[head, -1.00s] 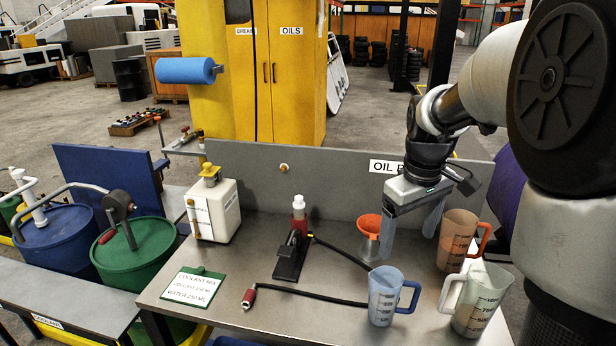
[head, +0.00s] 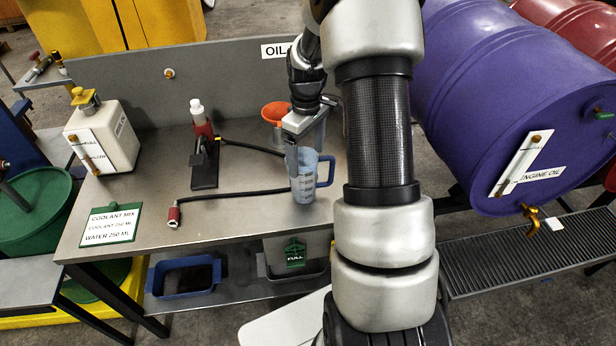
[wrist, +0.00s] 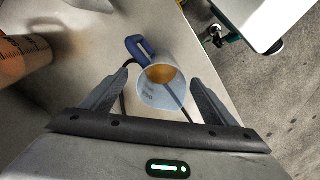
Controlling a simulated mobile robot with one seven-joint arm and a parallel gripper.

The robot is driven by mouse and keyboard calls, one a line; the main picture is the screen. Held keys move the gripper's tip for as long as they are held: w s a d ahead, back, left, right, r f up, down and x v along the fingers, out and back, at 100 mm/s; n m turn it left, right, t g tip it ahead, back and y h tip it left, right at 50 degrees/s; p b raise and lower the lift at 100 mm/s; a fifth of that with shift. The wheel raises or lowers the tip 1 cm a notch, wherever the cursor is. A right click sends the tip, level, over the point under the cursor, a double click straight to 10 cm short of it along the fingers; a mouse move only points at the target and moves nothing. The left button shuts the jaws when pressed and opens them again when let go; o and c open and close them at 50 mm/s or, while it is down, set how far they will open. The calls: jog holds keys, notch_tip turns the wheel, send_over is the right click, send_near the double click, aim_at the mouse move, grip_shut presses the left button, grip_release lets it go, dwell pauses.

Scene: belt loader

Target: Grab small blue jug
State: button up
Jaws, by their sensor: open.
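The small blue jug (head: 304,190) is a translucent, light-blue measuring jug with a darker blue handle. It stands upright on the grey bench near the front edge. In the wrist view the jug (wrist: 157,94) shows from above, with something amber inside and its handle (wrist: 138,47) pointing away up the picture. My gripper (head: 307,152) is open at the jug's top. In the wrist view my gripper (wrist: 160,76) has one finger on each side of the jug, with a gap visible on both sides.
An orange-tinted jug (wrist: 22,58) stands left in the wrist view. An orange funnel (head: 275,111), a red-and-white bottle (head: 201,120) and a black hose (head: 235,194) are on the bench. A grey back panel (head: 220,75) rises behind; a purple drum (head: 470,100) lies right.

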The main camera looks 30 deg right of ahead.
aim_at(313, 177)
jog(key=shift+s+a+f, duration=0.1)
jog(key=shift+s+f, duration=0.05)
jog(key=shift+f, duration=2.75)
jog(key=c, duration=1.4)
jog(key=shift+o, duration=0.2)
jog(key=shift+r, duration=0.1)
